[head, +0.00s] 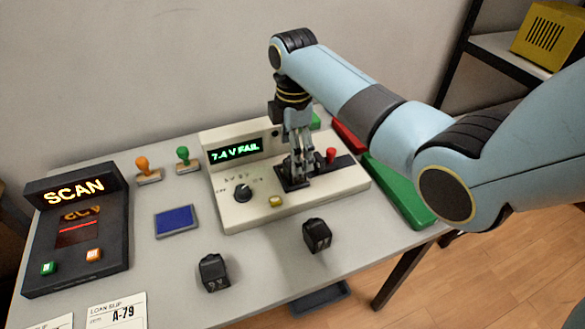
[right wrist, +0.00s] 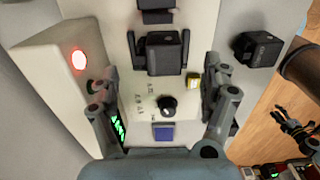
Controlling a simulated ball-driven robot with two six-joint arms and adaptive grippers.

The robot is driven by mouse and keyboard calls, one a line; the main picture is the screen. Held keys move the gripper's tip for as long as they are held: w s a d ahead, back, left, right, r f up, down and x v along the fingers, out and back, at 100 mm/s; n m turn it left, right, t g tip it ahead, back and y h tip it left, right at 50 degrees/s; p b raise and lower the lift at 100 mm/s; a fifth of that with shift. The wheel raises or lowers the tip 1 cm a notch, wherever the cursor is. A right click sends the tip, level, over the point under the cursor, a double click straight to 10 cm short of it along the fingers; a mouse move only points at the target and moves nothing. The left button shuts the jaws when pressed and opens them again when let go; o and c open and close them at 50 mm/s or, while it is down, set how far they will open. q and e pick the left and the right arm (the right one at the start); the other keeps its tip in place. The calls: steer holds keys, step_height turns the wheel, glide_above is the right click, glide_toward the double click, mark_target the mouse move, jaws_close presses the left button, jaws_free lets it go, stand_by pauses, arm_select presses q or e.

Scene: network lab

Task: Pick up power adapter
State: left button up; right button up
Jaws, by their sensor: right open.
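A black power adapter (right wrist: 167,52) sits on the cream tester (head: 240,205), whose display reads "7.4 V FAIL". My right gripper (head: 298,172) points down over the tester's black socket area and mostly hides this adapter in the head view. Two other black adapters stand on the table in front of the tester, one at centre right (head: 317,235) and one further left (head: 213,272). What looks like my left gripper (right wrist: 293,128) shows small at the right wrist view's right edge.
A dark scanner (head: 75,235) reading "SCAN" stands at the left, with loan slips (head: 117,312) before it. A blue pad (head: 177,221) and two stamps (head: 148,170) are between scanner and tester. A green tray (head: 400,192) and a red one (head: 350,134) lie right of the tester.

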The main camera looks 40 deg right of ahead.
mark_target(291, 180)
step_height(291, 180, down, 5)
steer(key=shift+r, duration=0.15)
steer(key=shift+f, duration=0.25)
steer(key=shift+c, duration=1.7)
steer(key=c, duration=1.1)
arm_select(q)
steer(key=w, duration=0.3)
steer(key=shift+w+f+t, duration=0.1)
steer(key=shift+t, duration=0.2)
arm_select(e)
steer(key=shift+c, duration=0.3)
steer(key=shift+r, duration=0.15)
